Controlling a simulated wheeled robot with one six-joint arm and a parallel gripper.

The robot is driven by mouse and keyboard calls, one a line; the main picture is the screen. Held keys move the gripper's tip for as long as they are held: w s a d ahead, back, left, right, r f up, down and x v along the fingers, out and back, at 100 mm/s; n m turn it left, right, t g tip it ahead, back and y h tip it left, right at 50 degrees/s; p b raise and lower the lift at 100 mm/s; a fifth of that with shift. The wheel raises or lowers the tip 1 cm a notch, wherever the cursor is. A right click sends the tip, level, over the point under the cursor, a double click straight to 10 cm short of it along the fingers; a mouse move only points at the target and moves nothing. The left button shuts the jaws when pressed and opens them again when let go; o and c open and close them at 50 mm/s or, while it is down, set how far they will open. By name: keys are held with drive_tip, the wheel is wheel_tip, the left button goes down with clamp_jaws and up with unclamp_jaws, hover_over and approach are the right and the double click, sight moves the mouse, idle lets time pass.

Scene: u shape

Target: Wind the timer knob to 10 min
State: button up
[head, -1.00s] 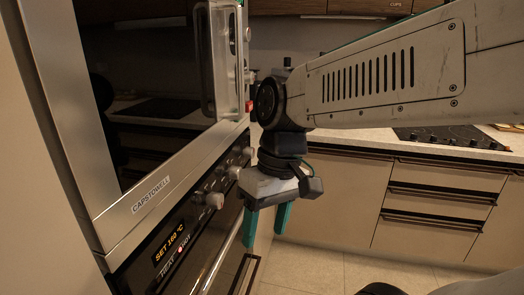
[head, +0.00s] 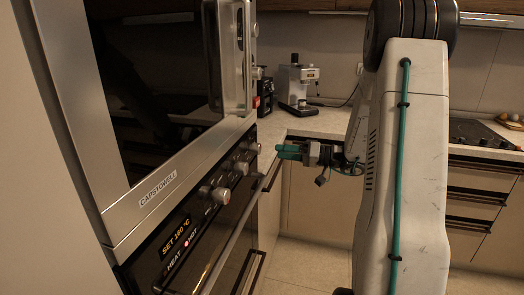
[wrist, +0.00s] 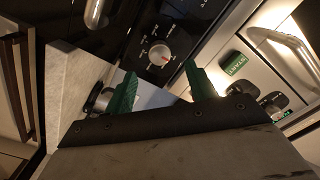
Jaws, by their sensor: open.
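My gripper (head: 290,152) is open and empty, its green fingers pointing left towards the far end of the oven's control panel. In the wrist view its fingertips (wrist: 160,69) are apart, with a pale round knob (wrist: 158,55) beyond and between them. This knob has a red mark and a printed dial around it, too small to read. The fingers do not appear to touch it. In the head view several knobs line the panel, including a near one (head: 221,195) and a farther one (head: 240,168). I cannot tell from the labels which is the timer.
The oven's lit display (head: 175,235) and long handle (head: 235,235) are at lower left. The upper appliance has a vertical handle (head: 249,60); a green START button (wrist: 235,63) shows in the wrist view. A coffee machine (head: 298,85) stands on the counter behind.

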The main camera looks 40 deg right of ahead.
sight(260, 149)
drive_tip(key=x, duration=0.7)
drive_tip(key=shift+w+a, duration=0.15)
drive_tip(key=shift+w, duration=0.15)
drive_tip(key=c, duration=1)
